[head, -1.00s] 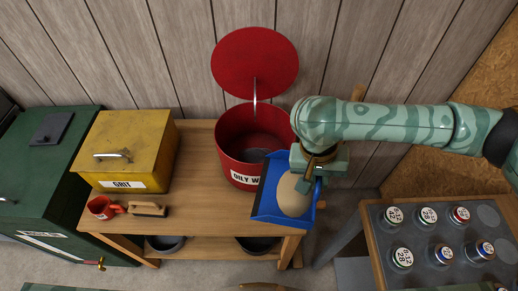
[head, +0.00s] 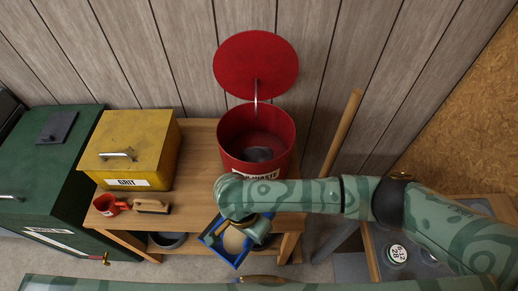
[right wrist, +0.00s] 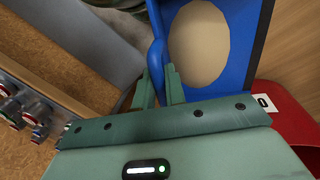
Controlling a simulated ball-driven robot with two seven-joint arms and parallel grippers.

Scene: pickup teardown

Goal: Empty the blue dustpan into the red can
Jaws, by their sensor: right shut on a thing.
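The red can (head: 236,160), marked as waste, stands on the wooden bench with its round red lid (head: 256,65) raised behind its open mouth. A grey patch shows inside the can. The blue dustpan (head: 213,239) is in front of the bench, partly covered by my right arm, and holds a beige mound (head: 233,240). My right gripper (right wrist: 158,88) is shut on the dustpan's blue handle. In the right wrist view the beige mound (right wrist: 198,42) lies in the pan, with the can's red side (right wrist: 294,118) at the right. My left gripper is out of view.
A green cabinet (head: 50,165) stands left. A wooden pole (head: 342,130) leans right of the can. A table with cans (head: 397,254) is at right.

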